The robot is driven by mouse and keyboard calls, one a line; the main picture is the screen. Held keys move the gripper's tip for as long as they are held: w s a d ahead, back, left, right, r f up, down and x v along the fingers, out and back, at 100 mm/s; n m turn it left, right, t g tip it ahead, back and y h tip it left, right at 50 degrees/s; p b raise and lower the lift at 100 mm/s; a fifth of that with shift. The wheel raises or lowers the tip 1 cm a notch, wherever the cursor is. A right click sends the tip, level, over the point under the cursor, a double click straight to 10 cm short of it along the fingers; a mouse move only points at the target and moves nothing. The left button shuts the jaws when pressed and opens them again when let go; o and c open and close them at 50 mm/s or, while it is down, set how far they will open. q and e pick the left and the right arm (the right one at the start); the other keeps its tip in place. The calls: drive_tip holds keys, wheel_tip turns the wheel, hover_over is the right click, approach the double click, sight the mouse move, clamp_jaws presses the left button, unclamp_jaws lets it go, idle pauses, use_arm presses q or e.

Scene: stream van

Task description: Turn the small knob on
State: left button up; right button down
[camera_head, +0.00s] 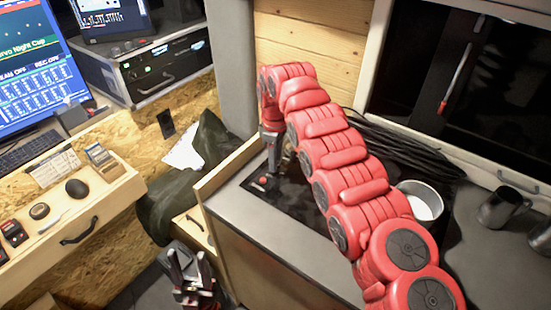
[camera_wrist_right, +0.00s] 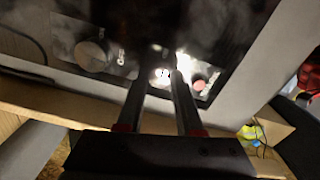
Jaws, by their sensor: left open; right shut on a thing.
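My right gripper (camera_wrist_right: 162,78) points down at the black control panel in the wrist view, its two fingers a small gap apart. It is shut on the small knob, which is mostly hidden in dark and glare between the fingertips. A larger round grey knob (camera_wrist_right: 92,55) with an OFF label sits to the left on the panel. A small red round button (camera_wrist_right: 198,85) is just right of the fingers. In the head view my right gripper (camera_head: 271,172) is at the left end of the black hob panel (camera_head: 300,205). My left gripper (camera_head: 190,280) is open and empty, low, left of the counter.
A metal pot (camera_head: 422,200) stands on the hob's right side, with dark cables (camera_head: 395,145) behind it. Dark mugs (camera_head: 503,205) stand further right. A desk (camera_head: 85,215) with monitors is at the left. My red right arm crosses above the counter.

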idle(0.3)
drive_tip(key=c, duration=0.6)
unclamp_jaws()
drive_tip(key=shift+o, duration=0.2)
wheel_tip(320, 180, up, 3)
drive_tip(key=shift+a, duration=0.15)
wheel_tip(320, 180, up, 4)
drive_tip(key=p, duration=0.2)
drive_tip(key=shift+r+p, duration=0.1)
drive_tip(key=shift+p, duration=0.2)
wheel_tip(320, 180, up, 10)
drive_tip(key=p, duration=1)
